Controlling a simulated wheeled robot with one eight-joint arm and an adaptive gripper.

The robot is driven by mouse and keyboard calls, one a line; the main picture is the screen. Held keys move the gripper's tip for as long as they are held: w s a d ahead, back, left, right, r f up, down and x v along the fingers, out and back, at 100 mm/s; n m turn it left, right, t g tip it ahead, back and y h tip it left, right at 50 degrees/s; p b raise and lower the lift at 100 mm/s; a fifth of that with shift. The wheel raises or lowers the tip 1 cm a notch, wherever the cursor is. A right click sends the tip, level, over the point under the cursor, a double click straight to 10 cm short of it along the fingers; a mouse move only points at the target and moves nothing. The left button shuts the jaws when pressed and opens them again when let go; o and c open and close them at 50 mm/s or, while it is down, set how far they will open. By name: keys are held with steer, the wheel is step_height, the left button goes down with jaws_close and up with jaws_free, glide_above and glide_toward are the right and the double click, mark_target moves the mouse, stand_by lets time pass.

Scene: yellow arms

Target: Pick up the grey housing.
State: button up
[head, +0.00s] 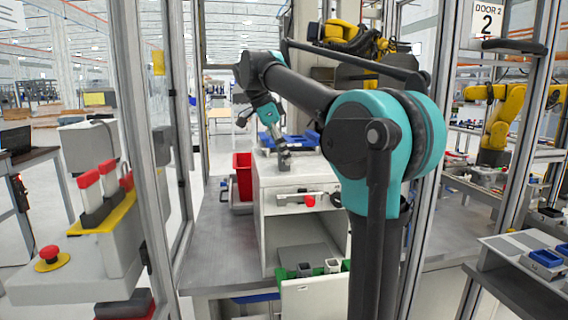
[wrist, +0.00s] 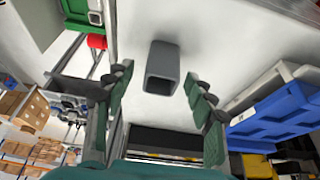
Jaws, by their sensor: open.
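A grey housing (wrist: 162,66), a hollow, box-like block with an opening at one end, sits on the white cabinet top (wrist: 220,35) in the wrist view. My gripper (wrist: 160,80) is open, with one teal-and-dark finger to each side of the housing. Gaps show between the fingers and the housing in the picture; I cannot tell how far it is from them in depth. In the head view my gripper (head: 280,155) reaches down over the white cabinet (head: 262,215), and the housing cannot be told apart from it there.
Blue bins (head: 300,141) stand behind on the cabinet; one blue bin (wrist: 270,112) shows at right in the wrist view. A red bin (head: 242,175) is left of the cabinet. A lower drawer (head: 315,300) is open with grey blocks inside. Frame posts flank my arm.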

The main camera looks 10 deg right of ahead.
steer(key=shift+f, duration=0.1)
steer(key=shift+c, duration=0.5)
steer(key=c, duration=1)
